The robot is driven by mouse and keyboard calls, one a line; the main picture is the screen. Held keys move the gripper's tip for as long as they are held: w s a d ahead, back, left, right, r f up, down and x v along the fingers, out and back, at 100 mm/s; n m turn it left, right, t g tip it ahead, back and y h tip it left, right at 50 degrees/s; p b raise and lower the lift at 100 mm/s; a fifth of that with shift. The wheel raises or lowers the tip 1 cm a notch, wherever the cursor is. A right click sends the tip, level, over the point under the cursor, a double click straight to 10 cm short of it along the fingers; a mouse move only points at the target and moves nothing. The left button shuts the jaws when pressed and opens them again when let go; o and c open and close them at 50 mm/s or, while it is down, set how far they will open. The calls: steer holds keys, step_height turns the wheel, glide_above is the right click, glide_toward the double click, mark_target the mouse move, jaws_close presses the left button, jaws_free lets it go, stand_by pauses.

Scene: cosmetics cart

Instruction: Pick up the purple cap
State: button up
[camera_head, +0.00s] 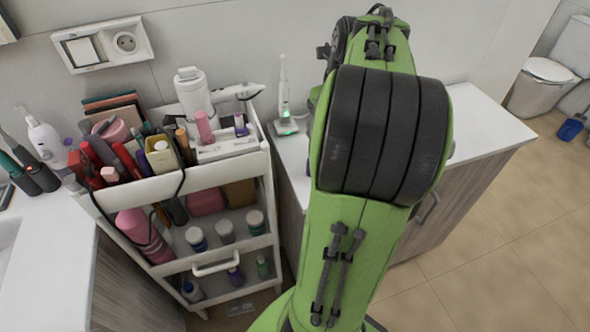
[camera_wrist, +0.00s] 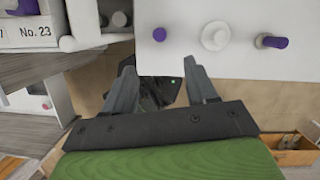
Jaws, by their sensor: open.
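My gripper (camera_wrist: 160,65) is open, with a finger on each side and nothing held between them. Its tips are near the edge of the white counter in the wrist view. A small round purple cap (camera_wrist: 159,34) is on that counter, just beyond the gap between the tips and apart from them. A longer purple piece with a rounded end (camera_wrist: 272,41) lies farther right on the counter. Another purple-topped item (camera_wrist: 28,6) stands by the "No. 23" box. In the head view my arm hides the gripper and much of the counter.
A white cart (camera_head: 150,188), crowded with bottles and tubes, stands left of the counter (camera_head: 485,125). A white round piece (camera_wrist: 215,36) sits between the two purple pieces on the counter. An electric toothbrush (camera_head: 284,90) stands at the back.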

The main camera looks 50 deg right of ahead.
steer(key=b+x, duration=0.7)
steer(key=x, duration=0.8)
steer(key=shift+w+f, duration=0.1)
steer(key=shift+f, duration=0.1)
steer(key=shift+r, duration=0.15)
